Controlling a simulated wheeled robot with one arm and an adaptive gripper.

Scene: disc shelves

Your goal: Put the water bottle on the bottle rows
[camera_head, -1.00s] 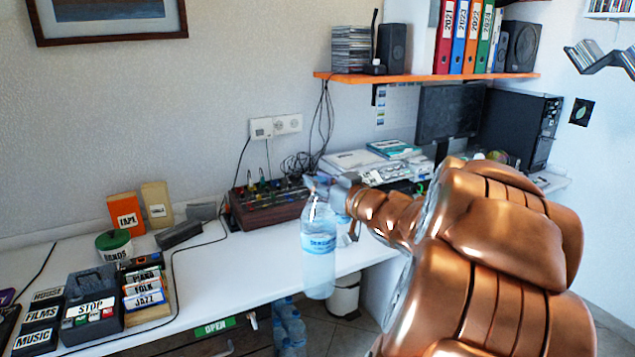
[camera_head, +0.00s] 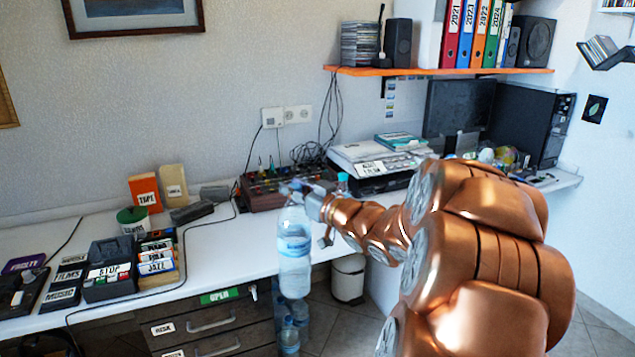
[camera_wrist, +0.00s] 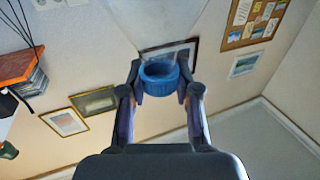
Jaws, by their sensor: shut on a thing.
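The water bottle (camera_head: 294,252) is clear plastic with a pale blue label. It hangs upright in front of the desk edge in the head view. My gripper (camera_head: 297,188) is shut on its top, by the neck or cap. In the wrist view my gripper (camera_wrist: 161,80) has its two fingers on either side of the blue cap (camera_wrist: 160,72). More clear bottles (camera_head: 289,335) stand low beside the drawers, partly hidden behind the held bottle. I cannot tell from here whether they stand in rows.
The white desk (camera_head: 225,250) carries label boxes (camera_head: 108,272), a mixer box (camera_head: 262,192) and a printer (camera_head: 375,165). A white bin (camera_head: 348,280) stands on the floor right of the bottles. An orange shelf (camera_head: 440,71) is above. Drawers (camera_head: 212,325) are under the desk.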

